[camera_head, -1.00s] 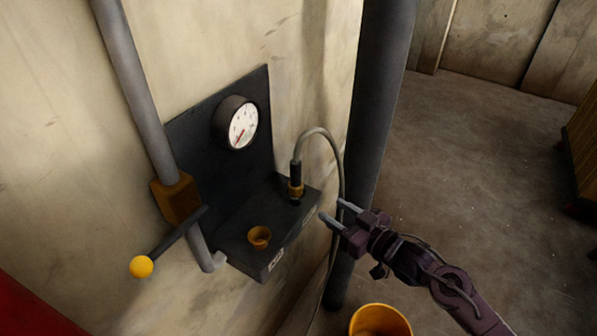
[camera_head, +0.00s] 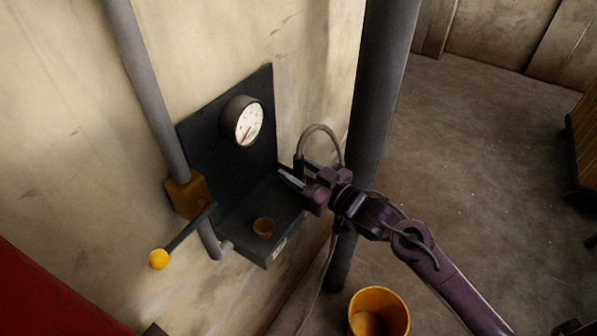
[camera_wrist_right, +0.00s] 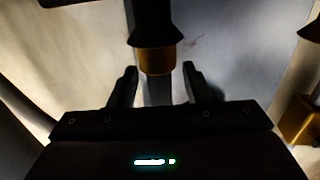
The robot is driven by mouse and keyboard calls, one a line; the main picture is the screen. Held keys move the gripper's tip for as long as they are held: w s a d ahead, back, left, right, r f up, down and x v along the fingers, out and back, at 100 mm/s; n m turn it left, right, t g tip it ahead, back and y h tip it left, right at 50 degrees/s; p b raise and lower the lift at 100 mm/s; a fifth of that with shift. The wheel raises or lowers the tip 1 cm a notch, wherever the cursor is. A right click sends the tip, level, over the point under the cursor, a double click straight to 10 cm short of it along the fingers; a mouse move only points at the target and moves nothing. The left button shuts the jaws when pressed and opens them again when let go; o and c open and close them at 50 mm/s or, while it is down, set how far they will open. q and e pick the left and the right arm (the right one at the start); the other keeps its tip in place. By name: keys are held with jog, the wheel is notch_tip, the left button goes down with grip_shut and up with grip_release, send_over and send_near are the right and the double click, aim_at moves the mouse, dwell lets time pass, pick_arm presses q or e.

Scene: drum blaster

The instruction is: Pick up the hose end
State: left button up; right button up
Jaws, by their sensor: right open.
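The grey hose (camera_head: 322,128) arches up from its end on the right part of the black wall shelf and drops behind my right gripper. The hose end shows in the right wrist view as a black sleeve with a brass collar (camera_wrist_right: 156,60). It stands between the two open fingers of my right gripper (camera_wrist_right: 158,88), with a gap on each side. In the head view my right gripper (camera_head: 294,172) is at the shelf's right side and hides most of the hose end. My left gripper is not in view.
A valve lever with a yellow knob (camera_head: 158,259) sticks out at left. A dark post (camera_head: 372,120) stands behind my right arm, and a yellow bucket (camera_head: 400,308) below.

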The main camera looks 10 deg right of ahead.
grip_shut()
jog(key=shift+r, duration=0.15)
dwell(0.4)
